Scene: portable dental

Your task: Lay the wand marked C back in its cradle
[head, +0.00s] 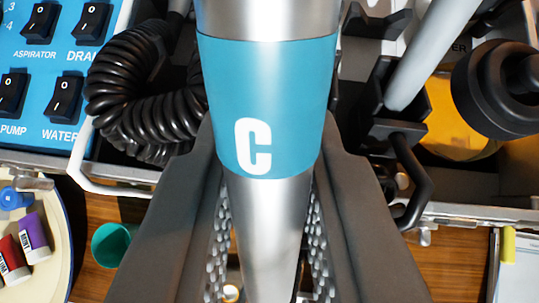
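The wand marked C (265,105) is a silver cylinder with a blue band and a white letter C. It runs up the middle of the head view, close to the camera, and its top leaves the frame. My gripper (268,270) has its ridged pads against both sides of the wand's narrower silver part and is shut on it. Black cradle forks (378,24) show at the upper right, in the open case. Which cradle belongs to C cannot be told. The wand and my fingers hide part of the case.
A blue switch panel (50,60) is at the upper left, beside a coiled black hose (140,95). A grey-white tube (430,60) and a black round part (500,90) are at the right. A tray (62,270) with small vials and a green cup (110,245) are at lower left.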

